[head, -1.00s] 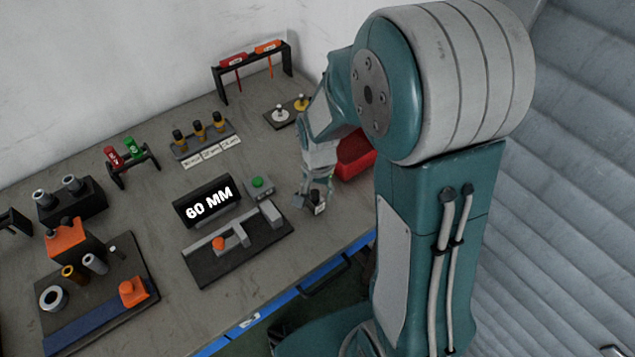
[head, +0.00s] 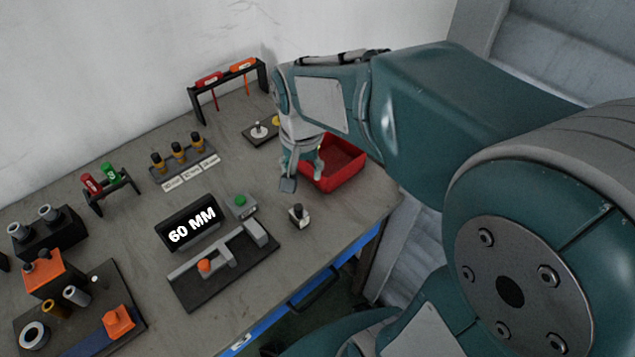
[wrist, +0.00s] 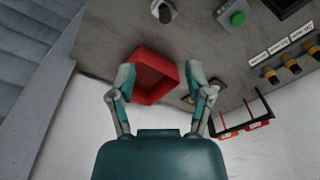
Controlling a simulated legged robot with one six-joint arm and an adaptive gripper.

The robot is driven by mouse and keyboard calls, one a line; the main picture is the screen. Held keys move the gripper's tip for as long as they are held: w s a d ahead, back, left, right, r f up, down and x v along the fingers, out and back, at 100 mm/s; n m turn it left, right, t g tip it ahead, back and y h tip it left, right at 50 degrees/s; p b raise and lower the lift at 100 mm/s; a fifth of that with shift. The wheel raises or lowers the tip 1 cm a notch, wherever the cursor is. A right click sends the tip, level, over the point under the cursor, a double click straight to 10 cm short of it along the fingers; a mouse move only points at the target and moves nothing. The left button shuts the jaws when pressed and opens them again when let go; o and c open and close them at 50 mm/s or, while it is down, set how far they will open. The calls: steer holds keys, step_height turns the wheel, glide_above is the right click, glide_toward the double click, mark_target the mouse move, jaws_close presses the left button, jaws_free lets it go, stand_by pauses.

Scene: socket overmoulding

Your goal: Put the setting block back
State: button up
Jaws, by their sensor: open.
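A small pale block with a dark top (head: 298,215), which looks like the setting block, stands upright on the bench, right of the measuring fixture (head: 225,265). It also shows at the top of the wrist view (wrist: 163,11). My gripper (head: 303,174) is open and empty, above the bench by the red bin (head: 347,166), apart from the block. In the wrist view, my gripper's fingers (wrist: 160,75) are spread, with the red bin (wrist: 156,68) showing between them. A dark pad (head: 250,137) with a pale knob and a yellow knob lies behind, partly hidden by my gripper.
A 60 MM display (head: 193,225) and green button (head: 240,201) stand by the fixture. A labelled rack (head: 187,165) holds several yellow-and-black pieces. A tool stand (head: 228,90) stands at the back wall. The bench around the loose block is clear.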

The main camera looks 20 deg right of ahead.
steer(key=s+r+n+t, duration=0.4)
steer(key=s+r+n, duration=0.2)
steer(key=s, duration=0.5)
steer(key=shift+s+r, duration=0.2)
steer(key=shift+s, duration=0.1)
stand_by(0.7)
